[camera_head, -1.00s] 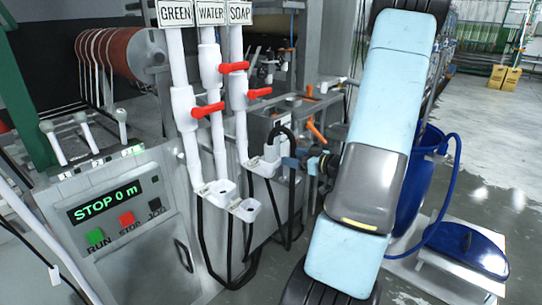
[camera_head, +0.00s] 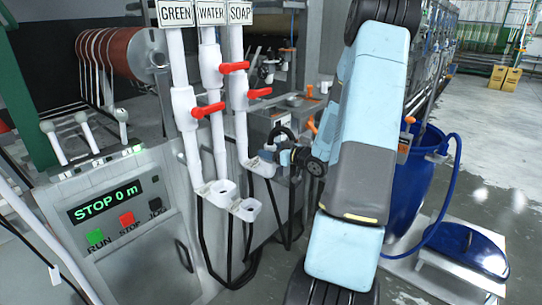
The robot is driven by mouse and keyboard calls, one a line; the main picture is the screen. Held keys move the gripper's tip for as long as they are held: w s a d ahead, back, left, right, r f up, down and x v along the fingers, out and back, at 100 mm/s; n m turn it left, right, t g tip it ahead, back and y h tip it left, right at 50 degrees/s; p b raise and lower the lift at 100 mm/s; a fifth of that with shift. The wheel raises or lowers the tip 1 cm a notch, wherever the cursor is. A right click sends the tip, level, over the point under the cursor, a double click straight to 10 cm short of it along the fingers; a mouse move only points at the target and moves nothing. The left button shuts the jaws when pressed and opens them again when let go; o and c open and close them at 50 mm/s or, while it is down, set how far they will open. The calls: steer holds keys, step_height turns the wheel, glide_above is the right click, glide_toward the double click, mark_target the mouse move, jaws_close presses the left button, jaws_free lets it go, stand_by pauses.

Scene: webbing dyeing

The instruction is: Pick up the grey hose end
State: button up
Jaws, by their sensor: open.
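A small grey hose end (camera_head: 269,154) appears to sit in the white holder (camera_head: 262,168) below the SOAP pipe, with a black hose arching up beside it. It is small and partly covered, so its exact outline is unclear. My gripper (camera_head: 284,157) is just right of this holder, pointing left at its height. Its jaws are open. I cannot tell whether they are around the hose end or only beside it, or whether they touch it.
White GREEN, WATER and SOAP pipes with red valve handles (camera_head: 233,67) stand left of my arm. Two more white holders (camera_head: 217,191) hang below, with black hoses. A control panel (camera_head: 117,205) reads STOP 0 m. A blue barrel (camera_head: 408,190) with a blue hose stands right.

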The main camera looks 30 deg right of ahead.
steer(key=x, duration=0.2)
steer(key=shift+w, duration=0.35)
steer(key=c, duration=1.2)
